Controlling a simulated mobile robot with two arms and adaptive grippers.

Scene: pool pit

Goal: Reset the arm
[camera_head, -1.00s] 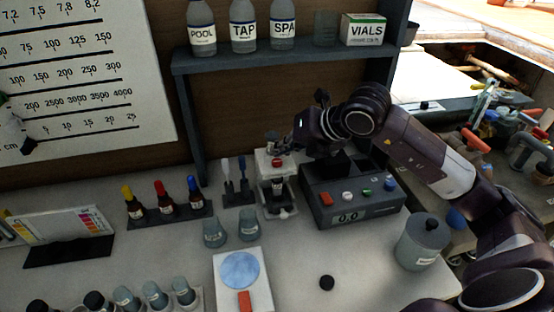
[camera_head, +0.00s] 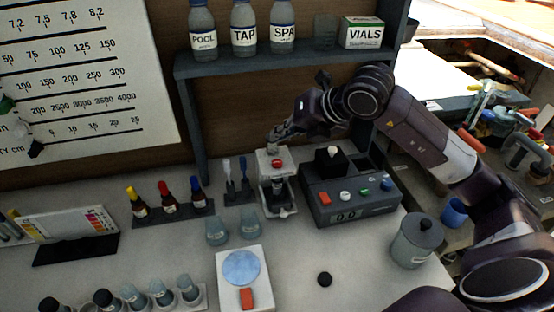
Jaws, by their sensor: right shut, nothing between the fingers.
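My right arm comes in from the right and reaches over the dark meter box (camera_head: 350,195). Its gripper (camera_head: 274,136) is shut and empty, just above and behind the small white stand with a red button (camera_head: 277,164). I cannot tell whether the fingertips touch the stand. The meter box has a black raised block with a pale knob on top, coloured buttons and a small display. Of my left arm, only a small dark and white part may show at the left edge; its gripper does not show clearly.
A shelf (camera_head: 300,63) with bottles and a VIALS box (camera_head: 365,32) hangs behind the arm. Dropper bottles (camera_head: 170,195), two beakers, a white scale (camera_head: 245,291), a lidded grey jar (camera_head: 416,242) and a black stopper (camera_head: 324,279) stand on the counter. Bare counter lies at front centre.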

